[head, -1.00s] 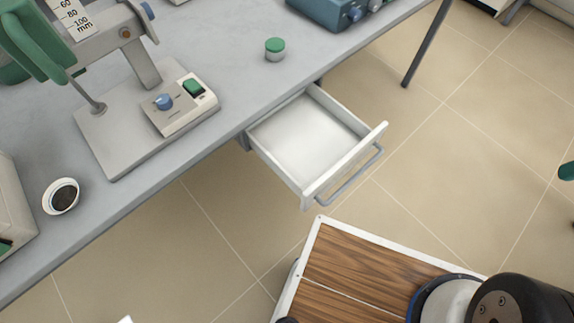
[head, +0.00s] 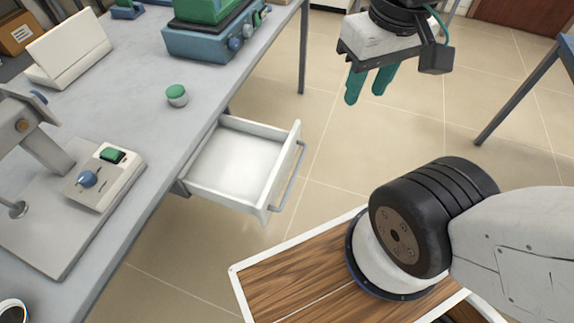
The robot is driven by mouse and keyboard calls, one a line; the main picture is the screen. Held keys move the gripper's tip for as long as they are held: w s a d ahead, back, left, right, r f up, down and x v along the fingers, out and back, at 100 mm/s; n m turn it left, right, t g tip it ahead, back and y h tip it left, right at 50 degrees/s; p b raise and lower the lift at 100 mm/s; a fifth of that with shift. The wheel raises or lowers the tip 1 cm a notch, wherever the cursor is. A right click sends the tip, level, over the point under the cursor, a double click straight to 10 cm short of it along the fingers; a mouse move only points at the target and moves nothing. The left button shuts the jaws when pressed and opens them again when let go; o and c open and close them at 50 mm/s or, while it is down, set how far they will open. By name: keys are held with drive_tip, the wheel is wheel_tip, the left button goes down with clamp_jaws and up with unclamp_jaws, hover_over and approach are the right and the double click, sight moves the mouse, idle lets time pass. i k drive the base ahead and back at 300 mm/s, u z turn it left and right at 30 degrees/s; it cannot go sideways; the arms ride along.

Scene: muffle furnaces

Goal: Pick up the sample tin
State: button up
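The sample tin, seemingly the small round pale tin with a green lid (head: 177,95), stands upright on the grey bench (head: 150,60) near its edge, behind the open drawer. My gripper (head: 366,97) hangs at the upper right over the floor, fingers pointing down. Its two green fingers are apart with nothing between them. It is well to the right of the tin and clear of the bench.
An empty white drawer (head: 237,160) stands open from the bench, below and right of the tin. A grey stand with a control box (head: 105,175) is at the left. A blue-green device (head: 215,35) stands behind the tin. Open floor lies under my gripper.

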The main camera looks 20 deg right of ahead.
sight(177, 94)
drive_tip(key=u, duration=2.55)
drive_tip(key=k, duration=1.45)
drive_tip(key=z, duration=1.45)
drive_tip(key=i, duration=1.7)
